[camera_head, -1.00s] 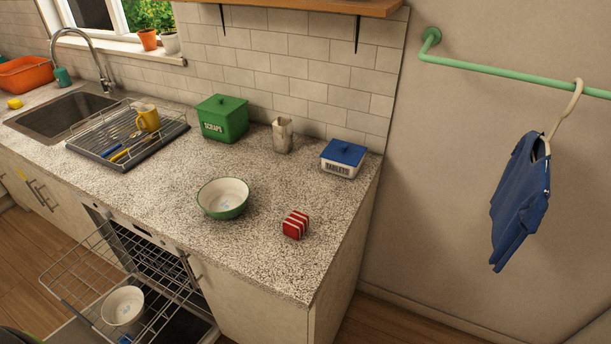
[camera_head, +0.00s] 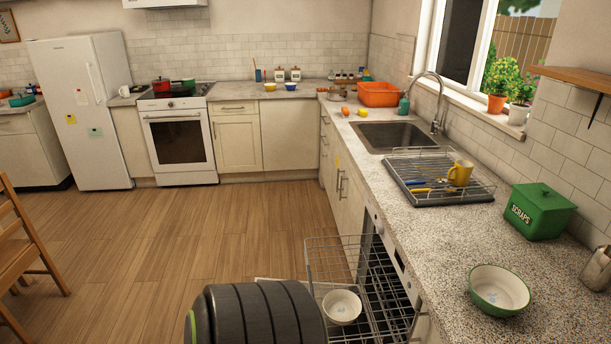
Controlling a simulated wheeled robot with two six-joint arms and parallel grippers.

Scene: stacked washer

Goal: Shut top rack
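The dishwasher under the counter is open, and a wire rack (camera_head: 338,246) is pulled out to the left from it at the lower middle. Its wire frame reaches well past the front of the cabinets. A white bowl (camera_head: 341,306) shows among the wires; I cannot tell which rack level it rests on. The dishwasher's open door is mostly hidden at the bottom. A dark ribbed part of my own body covers the area left of the rack. Neither of my grippers is in view.
The counter holds a drying rack (camera_head: 407,191) with a yellow mug (camera_head: 460,173), a green scraps box (camera_head: 541,210) and a green-rimmed bowl (camera_head: 499,289). A wooden chair (camera_head: 22,245) stands at the left. The wooden floor (camera_head: 175,260) between is clear.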

